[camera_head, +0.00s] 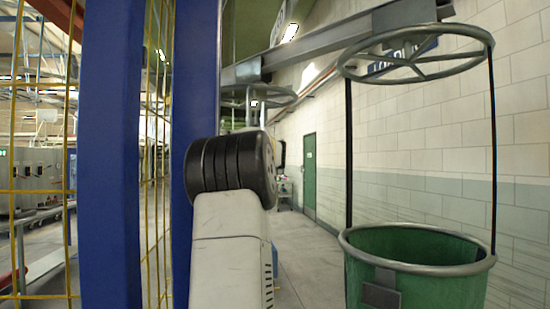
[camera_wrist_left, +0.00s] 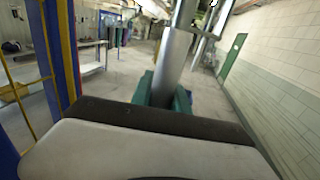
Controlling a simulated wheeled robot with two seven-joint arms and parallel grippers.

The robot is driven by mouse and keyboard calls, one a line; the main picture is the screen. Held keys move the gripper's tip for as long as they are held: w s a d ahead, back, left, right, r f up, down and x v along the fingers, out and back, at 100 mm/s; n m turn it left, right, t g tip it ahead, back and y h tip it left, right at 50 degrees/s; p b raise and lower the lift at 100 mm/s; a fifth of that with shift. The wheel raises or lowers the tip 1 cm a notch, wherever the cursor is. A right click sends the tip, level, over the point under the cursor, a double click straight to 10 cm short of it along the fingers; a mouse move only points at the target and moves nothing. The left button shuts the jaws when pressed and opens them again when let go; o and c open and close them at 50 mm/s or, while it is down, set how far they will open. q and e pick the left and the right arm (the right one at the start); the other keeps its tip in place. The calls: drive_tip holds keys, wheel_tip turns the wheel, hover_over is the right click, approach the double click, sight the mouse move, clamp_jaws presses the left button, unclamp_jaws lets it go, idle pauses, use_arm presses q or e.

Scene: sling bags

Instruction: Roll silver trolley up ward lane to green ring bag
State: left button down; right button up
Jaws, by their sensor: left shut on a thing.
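The silver trolley shows in the head view as a grey spoked ring (camera_head: 270,97) with a short silver stem below the overhead rail, left of middle. Its lower part is hidden behind my arm. In the left wrist view its silver tube (camera_wrist_left: 173,65) stands slightly tilted. My left gripper (camera_wrist_left: 165,96) has teal fingers on both sides of this tube and is shut on it; the head view hides the gripper. The green ring bag (camera_head: 415,285) hangs open at the right of the head view, on dark straps from a larger spoked ring (camera_head: 415,62). My right gripper is not in view.
An overhead grey rail (camera_head: 320,47) crosses above. Blue posts (camera_head: 110,150) and yellow wire mesh (camera_head: 152,150) stand close on the left. A tiled wall (camera_head: 430,150) with a green door (camera_head: 309,175) runs along the right. Grey floor lies open between them.

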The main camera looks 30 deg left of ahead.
use_arm(q)
drive_tip(key=shift+d, duration=0.1)
idle(0.7)
drive_tip(key=s+d, duration=0.3)
drive_tip(key=d, duration=0.9)
drive_tip(key=s+d, duration=0.3)
drive_tip(key=d, duration=0.9)
drive_tip(key=shift+s+d, duration=0.25)
drive_tip(key=shift+d, duration=0.05)
drive_tip(key=shift+d, duration=0.15)
drive_tip(key=c, duration=1.3)
unclamp_jaws()
drive_tip(key=shift+d, duration=0.15)
drive_tip(key=shift+o, duration=0.2)
drive_tip(key=shift+s, duration=0.1)
drive_tip(key=v, duration=0.7)
drive_tip(key=shift+s+d, duration=0.2)
